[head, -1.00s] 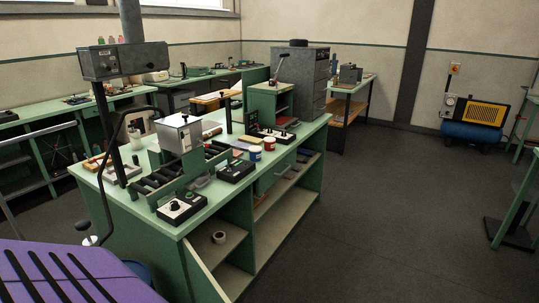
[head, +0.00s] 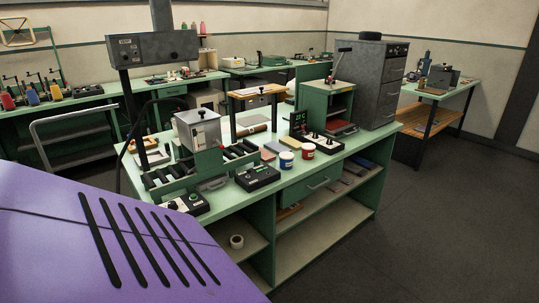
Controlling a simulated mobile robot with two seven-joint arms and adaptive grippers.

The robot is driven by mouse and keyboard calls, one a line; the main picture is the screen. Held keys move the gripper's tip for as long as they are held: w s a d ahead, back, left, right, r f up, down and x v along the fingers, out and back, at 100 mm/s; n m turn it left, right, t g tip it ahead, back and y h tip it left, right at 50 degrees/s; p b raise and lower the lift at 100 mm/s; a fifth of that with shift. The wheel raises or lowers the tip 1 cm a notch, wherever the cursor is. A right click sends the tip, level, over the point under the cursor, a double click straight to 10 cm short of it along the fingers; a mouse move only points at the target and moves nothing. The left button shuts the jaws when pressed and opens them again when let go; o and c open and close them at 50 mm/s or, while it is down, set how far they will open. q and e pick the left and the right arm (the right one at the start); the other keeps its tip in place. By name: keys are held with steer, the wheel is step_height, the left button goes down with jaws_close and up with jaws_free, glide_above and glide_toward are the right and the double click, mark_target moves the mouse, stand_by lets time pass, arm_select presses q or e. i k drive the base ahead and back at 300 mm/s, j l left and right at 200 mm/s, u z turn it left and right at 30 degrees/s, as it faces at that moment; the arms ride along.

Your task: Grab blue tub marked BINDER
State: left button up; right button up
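A small blue tub (head: 286,160) with a white band stands upright on the green workbench (head: 237,205), near its front edge. A red tub (head: 308,152) with a white band stands just to its right. The lettering on both tubs is too small to read. Neither of my grippers is in view, and nothing is seen touching the tubs.
A black control box (head: 257,177) sits left of the blue tub, and a roller unit (head: 222,161) stands behind that box. A grey cabinet (head: 378,85) stands at the bench's right end. A purple slotted panel (head: 110,245) fills the lower left. The dark floor (head: 430,230) at right is clear.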

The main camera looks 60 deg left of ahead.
mark_target(286, 158)
steer(key=i+j+u, duration=0.1)
steer(key=i+u, duration=0.6)
steer(key=i, duration=0.15)
steer(key=i+l+u, duration=0.2)
steer(key=i+u, duration=0.9)
steer(key=i, duration=0.15)
steer(key=i+l+u, duration=0.35)
steer(key=i+j, duration=0.05)
steer(key=j, duration=0.05)
